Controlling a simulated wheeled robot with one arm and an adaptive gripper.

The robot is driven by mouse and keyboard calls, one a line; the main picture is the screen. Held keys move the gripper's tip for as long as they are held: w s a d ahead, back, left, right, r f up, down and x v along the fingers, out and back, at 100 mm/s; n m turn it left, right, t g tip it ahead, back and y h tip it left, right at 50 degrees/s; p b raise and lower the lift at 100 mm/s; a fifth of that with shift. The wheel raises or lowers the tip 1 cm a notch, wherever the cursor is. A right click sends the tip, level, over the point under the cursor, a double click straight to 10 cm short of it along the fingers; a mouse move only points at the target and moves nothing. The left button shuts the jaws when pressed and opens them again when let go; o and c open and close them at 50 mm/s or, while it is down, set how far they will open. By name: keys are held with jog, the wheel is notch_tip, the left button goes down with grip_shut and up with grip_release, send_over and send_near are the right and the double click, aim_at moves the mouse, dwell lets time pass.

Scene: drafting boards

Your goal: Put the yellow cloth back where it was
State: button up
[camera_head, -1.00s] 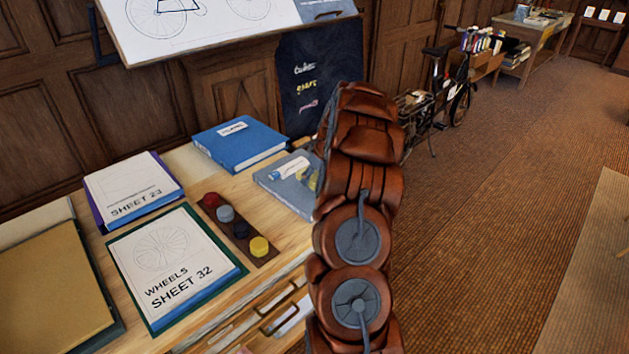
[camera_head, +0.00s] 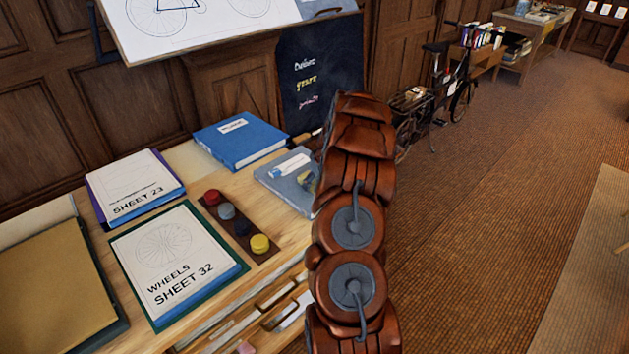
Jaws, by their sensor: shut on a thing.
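I cannot pick out the yellow cloth for certain in the head view.
The wooden desk top (camera_head: 185,190) holds a blue book (camera_head: 240,143), Sheet 23 (camera_head: 133,187), Sheet 32 (camera_head: 175,262), a grey-blue book (camera_head: 283,182) and a strip of coloured round pots (camera_head: 240,228). A bicycle (camera_head: 437,95) stands behind; carpet (camera_head: 500,220) is clear at right.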

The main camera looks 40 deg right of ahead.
jog(key=o, duration=1.1)
jog(key=shift+r+p, duration=0.15)
jog(key=shift+p, duration=0.15)
jog(key=b+v, duration=0.3)
jog(key=v, duration=0.9)
jog(key=shift+a, duration=0.15)
jog(key=s+a+r+g+y, duration=0.1)
jog(key=s+a+r, duration=0.1)
jog(key=a, duration=0.8)
jog(key=s+a+r+n+g, duration=0.1)
jog(key=s+a+r, duration=0.15)
jog(key=a, duration=0.75)
jog(key=s+a+r+g+y, duration=0.1)
jog(key=a+r, duration=0.2)
jog(key=a, duration=0.7)
jog(key=s+a+g, duration=0.2)
jog(key=s+a, duration=0.9)
jog(key=s, duration=0.2)
jog(key=s+a+f+g+h, duration=0.1)
jog(key=s+a+f+h, duration=0.1)
jog(key=s, duration=1.3)
jog(key=shift+a+m, duration=0.35)
jog(key=shift+m, duration=0.05)
